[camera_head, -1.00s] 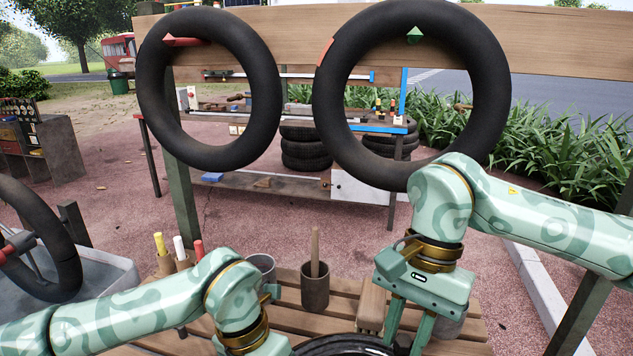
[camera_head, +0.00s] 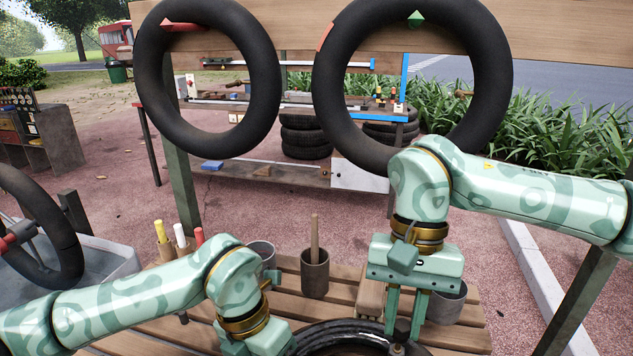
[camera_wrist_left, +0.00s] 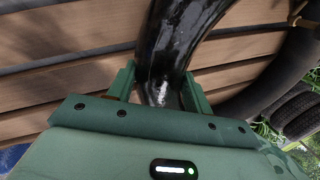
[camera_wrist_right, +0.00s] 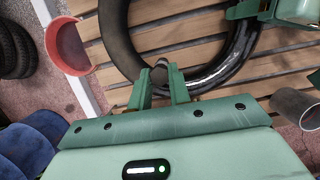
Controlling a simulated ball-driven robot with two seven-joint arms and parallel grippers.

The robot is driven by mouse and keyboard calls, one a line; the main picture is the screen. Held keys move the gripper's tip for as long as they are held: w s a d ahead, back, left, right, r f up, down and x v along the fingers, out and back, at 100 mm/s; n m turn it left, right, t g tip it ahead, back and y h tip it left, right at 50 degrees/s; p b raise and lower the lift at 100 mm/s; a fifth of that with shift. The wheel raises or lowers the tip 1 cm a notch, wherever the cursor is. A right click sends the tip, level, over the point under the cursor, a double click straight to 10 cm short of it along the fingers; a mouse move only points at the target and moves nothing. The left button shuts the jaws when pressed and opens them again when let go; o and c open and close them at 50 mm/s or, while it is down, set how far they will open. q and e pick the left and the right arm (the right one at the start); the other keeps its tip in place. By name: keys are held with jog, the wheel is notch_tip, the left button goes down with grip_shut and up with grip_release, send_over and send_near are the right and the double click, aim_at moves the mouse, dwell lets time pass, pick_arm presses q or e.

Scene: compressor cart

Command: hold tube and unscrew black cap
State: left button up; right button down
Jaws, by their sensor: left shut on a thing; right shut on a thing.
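The black tube (camera_head: 345,333) lies as a glossy ring on the slatted wooden bench. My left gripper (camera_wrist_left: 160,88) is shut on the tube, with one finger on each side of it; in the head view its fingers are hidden. My right gripper (camera_head: 404,322) points down at the tube's right side. Its fingers are closed around the small dark cap (camera_wrist_right: 160,66), which also shows in the head view (camera_head: 402,326). A small brass-coloured piece shows just below the cap. I cannot tell whether the cap is still threaded on it.
A grey cup with a wooden handle (camera_head: 315,273) stands behind the tube. A wood block (camera_head: 370,297) and a metal can (camera_head: 446,303) are by my right gripper. Coloured markers (camera_head: 180,236) stand at left. Two big tubes (camera_head: 208,78) hang above.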

jog(key=shift+a+n+h, duration=0.1)
jog(key=shift+n+h, duration=0.2)
jog(key=shift+n, duration=0.7)
jog(key=n+h, duration=0.1)
jog(key=n, duration=0.2)
jog(key=shift+a, duration=0.1)
jog(key=c, duration=1.2)
grip_release()
jog(key=shift+c, duration=0.2)
jog(key=shift+r, duration=2.5)
